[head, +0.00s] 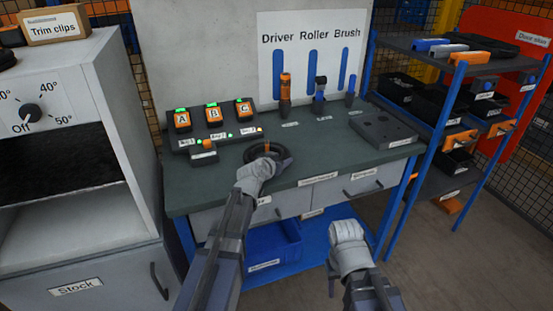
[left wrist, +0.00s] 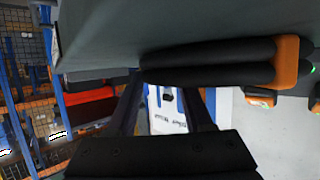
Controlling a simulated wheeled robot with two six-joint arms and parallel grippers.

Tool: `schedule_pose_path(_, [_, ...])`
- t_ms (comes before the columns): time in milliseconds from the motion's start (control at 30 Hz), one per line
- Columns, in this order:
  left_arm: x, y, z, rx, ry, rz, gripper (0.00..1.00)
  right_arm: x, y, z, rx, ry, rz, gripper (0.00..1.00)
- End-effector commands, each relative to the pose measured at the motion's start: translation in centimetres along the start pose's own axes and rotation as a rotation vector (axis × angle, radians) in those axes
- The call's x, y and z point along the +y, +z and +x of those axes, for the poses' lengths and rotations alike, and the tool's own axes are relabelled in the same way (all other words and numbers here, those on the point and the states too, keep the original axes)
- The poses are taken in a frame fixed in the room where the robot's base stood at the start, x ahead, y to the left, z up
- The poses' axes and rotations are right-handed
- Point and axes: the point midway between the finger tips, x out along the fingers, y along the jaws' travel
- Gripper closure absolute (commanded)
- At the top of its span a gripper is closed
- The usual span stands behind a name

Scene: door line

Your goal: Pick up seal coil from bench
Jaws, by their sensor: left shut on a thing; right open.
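The seal coil (head: 252,154) is a black ring with an orange band, at the front middle of the green-topped bench (head: 330,150). In the left wrist view the coil (left wrist: 205,60) shows as two dark strands with an orange band (left wrist: 287,62), just beyond the gripper's dark body. I cannot tell whether the coil still touches the bench top. My right gripper (head: 347,240) is open and empty, low in front of the bench.
Orange units marked A, B and C (head: 213,115) stand at the back left of the bench. A driver (head: 285,92), roller and brush stand behind, and a grey block (head: 383,130) lies right. A shelf rack (head: 455,110) is at right, an oven-like cabinet (head: 70,150) at left.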

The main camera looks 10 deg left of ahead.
Motion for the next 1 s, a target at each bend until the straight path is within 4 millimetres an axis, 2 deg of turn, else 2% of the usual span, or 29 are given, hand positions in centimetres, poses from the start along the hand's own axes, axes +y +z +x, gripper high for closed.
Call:
schedule_pose_path(267, [0.1,-2.5,-1.0,0.000,0.002,-0.005,1.00,0.2,0.2,-2.6,0.000,0.000,0.000,0.50])
schedule_pose_path(700, [-0.1,-8.5,-3.5,0.001,-0.001,-0.002,1.00,0.9,0.5,-9.1,0.000,0.000,0.001,0.50])
schedule_pose_path(833, [-0.1,-9.2,-3.8,0.002,-0.002,-0.002,1.00,0.9,0.6,-9.8,0.000,0.000,0.001,0.50])
schedule_pose_path(1000, [-0.1,-9.2,-3.8,0.002,-0.002,-0.001,1.00,0.9,0.6,-9.8,0.000,0.000,0.001,0.50])
